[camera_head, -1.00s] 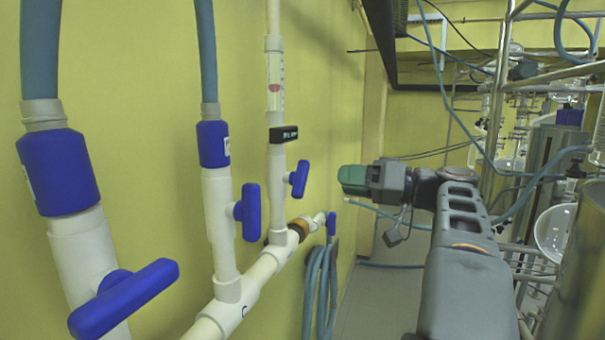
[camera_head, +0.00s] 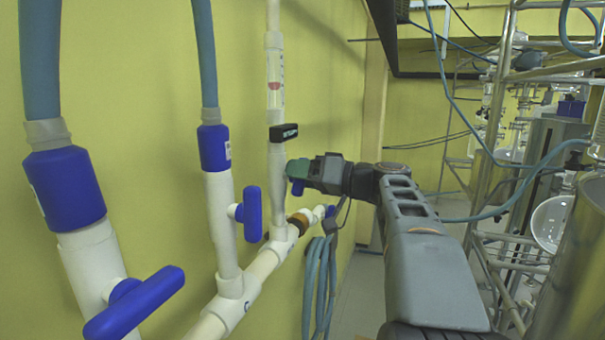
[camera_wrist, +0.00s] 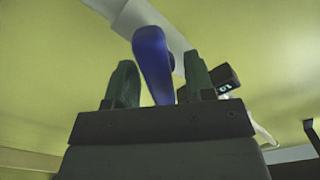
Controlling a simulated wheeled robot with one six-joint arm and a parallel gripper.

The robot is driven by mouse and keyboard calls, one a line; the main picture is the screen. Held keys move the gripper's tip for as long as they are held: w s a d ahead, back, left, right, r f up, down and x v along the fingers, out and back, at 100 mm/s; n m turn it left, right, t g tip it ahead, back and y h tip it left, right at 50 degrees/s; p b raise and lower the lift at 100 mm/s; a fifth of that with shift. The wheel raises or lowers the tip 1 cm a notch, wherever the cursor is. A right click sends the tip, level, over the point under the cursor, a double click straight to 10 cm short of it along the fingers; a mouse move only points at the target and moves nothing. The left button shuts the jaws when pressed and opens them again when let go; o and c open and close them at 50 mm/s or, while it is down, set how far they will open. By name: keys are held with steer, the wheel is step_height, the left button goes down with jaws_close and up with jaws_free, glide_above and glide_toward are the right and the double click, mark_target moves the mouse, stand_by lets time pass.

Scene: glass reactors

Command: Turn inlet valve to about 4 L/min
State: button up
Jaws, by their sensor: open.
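A blue valve handle (camera_wrist: 153,62) stands between the two green fingers of my gripper (camera_wrist: 160,80) in the wrist view. The fingers are open, with a gap on each side of the handle. In the head view my gripper (camera_head: 298,168) is at the white pipe below the flow meter, and only a bit of the blue handle (camera_head: 298,187) shows beneath it. The clear flow meter tube (camera_head: 275,78) has a red float inside. A black display (camera_head: 284,132) sits below it and also shows in the wrist view (camera_wrist: 222,79); its reading is too small to tell.
Two more blue valve handles, one near (camera_head: 134,303) and one farther (camera_head: 250,214), stand on white pipes to the left. A coiled blue hose (camera_head: 320,282) hangs below my gripper. The yellow wall is close behind the pipes. Metal racks with glassware stand at right.

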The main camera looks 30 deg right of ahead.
steer(key=shift+c, duration=0.2)
steer(key=c, duration=0.7)
steer(key=shift+f+m+b, duration=0.1)
steer(key=shift+m+b, duration=0.25)
steer(key=shift+m, duration=0.55)
steer(key=shift+c, duration=0.2)
steer(key=shift+d+m, duration=0.1)
steer(key=shift+m, duration=1.3)
steer(key=o, duration=0.8)
steer(key=b+v, duration=0.3)
steer(key=v, duration=1)
steer(key=shift+s+d, duration=0.25)
steer(key=shift+s, duration=0.05)
